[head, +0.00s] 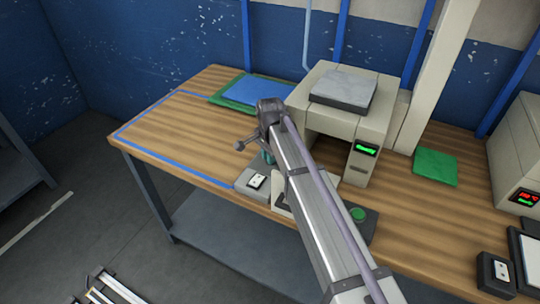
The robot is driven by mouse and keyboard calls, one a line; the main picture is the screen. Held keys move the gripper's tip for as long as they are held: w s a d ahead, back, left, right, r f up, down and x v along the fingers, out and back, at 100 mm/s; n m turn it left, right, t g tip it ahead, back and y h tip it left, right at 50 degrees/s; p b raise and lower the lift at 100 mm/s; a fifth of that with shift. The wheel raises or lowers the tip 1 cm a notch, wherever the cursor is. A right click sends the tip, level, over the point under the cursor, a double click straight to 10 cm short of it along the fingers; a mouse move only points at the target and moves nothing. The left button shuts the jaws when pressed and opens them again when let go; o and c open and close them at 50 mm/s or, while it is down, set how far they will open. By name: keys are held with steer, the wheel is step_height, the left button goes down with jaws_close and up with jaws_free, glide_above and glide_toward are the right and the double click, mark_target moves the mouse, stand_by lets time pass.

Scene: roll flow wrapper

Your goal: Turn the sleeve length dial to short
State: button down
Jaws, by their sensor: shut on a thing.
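My arm reaches up from the bottom of the head view, and its wrist is over the front of the bench. My gripper (267,157) shows only as a small teal bit below the wrist, low over the grey control boxes. It is shut on what appears to be the sleeve length dial. The fingertips and the dial are hidden behind my arm, so I cannot tell the dial's setting. A grey box with a white plate (256,182) stands just left of my arm. The beige wrapper machine (362,125) with a green display (366,149) stands behind.
A green button (357,214) sits right of my arm. A blue sheet on a green mat (217,100) lies at the back left, and a green pad (435,167) at the right. A beige unit with red digits (526,197) stands far right. The left bench top is clear.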

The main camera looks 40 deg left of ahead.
steer(key=n, duration=0.5)
steer(key=shift+d+n, duration=0.1)
steer(key=shift+n, duration=0.3)
steer(key=n, duration=0.4)
steer(key=shift+d+n, duration=0.1)
steer(key=shift+n, duration=0.3)
steer(key=c, duration=1.1)
jaws_free()
steer(key=shift+c, duration=0.2)
step_height(320, 180, up, 11)
steer(key=p, duration=1)
steer(key=shift+p, duration=0.4)
